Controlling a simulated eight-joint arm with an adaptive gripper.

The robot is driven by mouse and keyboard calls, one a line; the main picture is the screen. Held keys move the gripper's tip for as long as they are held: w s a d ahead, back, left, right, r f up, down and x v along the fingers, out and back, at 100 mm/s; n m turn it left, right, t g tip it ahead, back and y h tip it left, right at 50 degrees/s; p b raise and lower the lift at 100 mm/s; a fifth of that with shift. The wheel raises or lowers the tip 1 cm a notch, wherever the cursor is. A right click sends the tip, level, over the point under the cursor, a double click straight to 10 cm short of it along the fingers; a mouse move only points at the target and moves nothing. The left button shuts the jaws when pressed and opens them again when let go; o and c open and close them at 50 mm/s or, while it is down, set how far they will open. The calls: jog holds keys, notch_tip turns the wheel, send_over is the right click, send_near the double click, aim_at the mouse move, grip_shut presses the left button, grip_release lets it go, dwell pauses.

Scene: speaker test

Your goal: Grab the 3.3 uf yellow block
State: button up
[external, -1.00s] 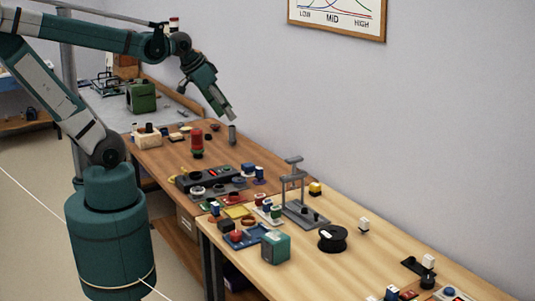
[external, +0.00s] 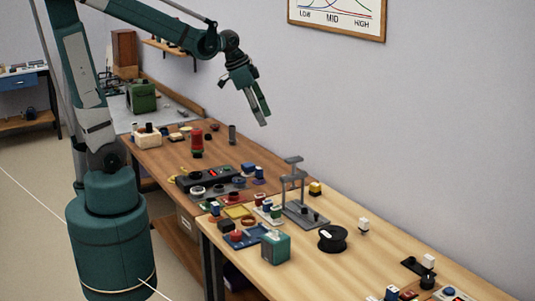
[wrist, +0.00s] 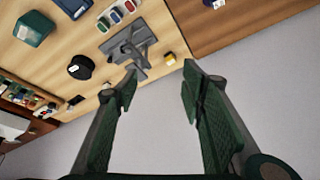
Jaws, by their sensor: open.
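A small yellow block (external: 315,188) stands on the light wooden table, just right of the grey stand (external: 293,190). Its label is too small to read. In the wrist view the yellow block (wrist: 170,59) lies near the table's edge, beyond and between my fingertips. My gripper (external: 264,116) is open and empty, in the air well above the tables and up and left of the block. In the wrist view my gripper (wrist: 160,78) shows both fingers wide apart with nothing between them.
A black spool (external: 332,238), a teal box (external: 276,246) and a white block (external: 364,224) stand near the yellow block. The grey stand rises close beside it. The darker table holds a red cylinder (external: 197,139) and several small parts. Bare wood lies right of the yellow block.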

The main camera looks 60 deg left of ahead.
jog(key=w+d+f+m+g+h+b, duration=0.15)
jog(key=w+f+m, duration=0.35)
jog(key=w+f, duration=0.65)
jog(key=m+g+h+b, duration=0.1)
jog(key=m+g+b, duration=0.1)
jog(key=m, duration=0.3)
send_near(315, 184)
notch_tip(315, 184, down, 2)
jog(key=shift+w+d+f, duration=0.15)
jog(key=shift+d+f, duration=0.2)
jog(key=shift+h, duration=0.25)
jog(key=shift+x, duration=1.3)
jog(key=shift+b+x, duration=0.55)
jog(key=shift+x, duration=2.1)
